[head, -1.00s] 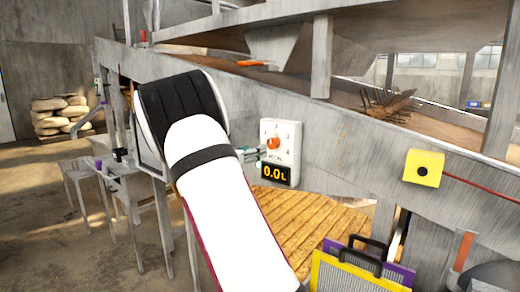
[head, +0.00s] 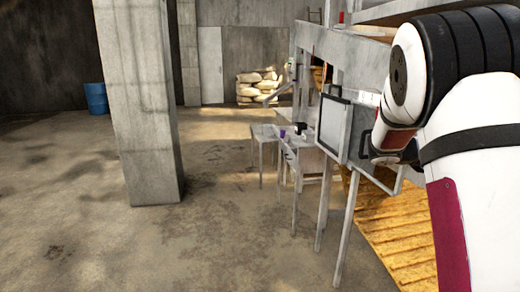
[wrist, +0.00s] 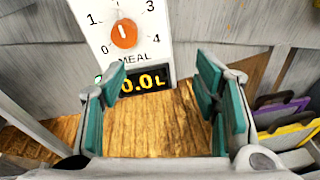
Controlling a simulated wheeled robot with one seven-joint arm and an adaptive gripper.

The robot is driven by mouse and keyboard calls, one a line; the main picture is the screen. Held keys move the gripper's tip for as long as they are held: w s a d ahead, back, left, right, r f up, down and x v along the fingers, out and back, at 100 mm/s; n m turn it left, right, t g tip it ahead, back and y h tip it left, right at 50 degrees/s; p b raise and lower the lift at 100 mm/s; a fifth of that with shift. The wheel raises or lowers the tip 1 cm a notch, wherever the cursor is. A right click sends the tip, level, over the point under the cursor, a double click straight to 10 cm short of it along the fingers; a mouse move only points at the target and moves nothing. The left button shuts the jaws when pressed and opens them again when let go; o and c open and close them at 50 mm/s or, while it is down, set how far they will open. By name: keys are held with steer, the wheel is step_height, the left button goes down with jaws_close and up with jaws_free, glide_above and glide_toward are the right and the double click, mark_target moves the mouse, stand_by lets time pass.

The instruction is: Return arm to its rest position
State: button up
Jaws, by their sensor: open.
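My gripper (wrist: 160,105) shows in the wrist view with its two teal-padded fingers spread apart and nothing between them. Beyond the fingers is a white meter panel (wrist: 158,30) with an orange knob (wrist: 124,33), the numbers 0 to 4 around it and the word MEAL. Its display (wrist: 148,80) reads 0.0 L and is partly covered by the left finger. The gripper appears apart from the knob. In the head view my white arm fills the right side, and the gripper's fingers cannot be made out there.
A concrete pillar (head: 140,100) stands left of centre. Small tables (head: 270,135) stand beside the grey machine frame, with a framed panel (head: 333,125) on its side. Sacks (head: 258,87) and a blue barrel (head: 96,98) are farther back. Open floor lies between the pillar and tables.

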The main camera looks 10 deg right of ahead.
steer(key=s+a+m+t+y+p, duration=0.2)
steer(key=s+a+m+y, duration=0.6)
steer(key=s+a, duration=0.8)
steer(key=s+a+m+t+y+p, duration=0.2)
steer(key=s+a+m+y, duration=0.6)
steer(key=s+a, duration=0.8)
steer(key=a+p, duration=0.1)
steer(key=a, duration=0.5)
steer(key=shift+s+a+r+p, duration=0.15)
steer(key=shift+a+r+p, duration=0.1)
steer(key=shift+a+p, duration=0.1)
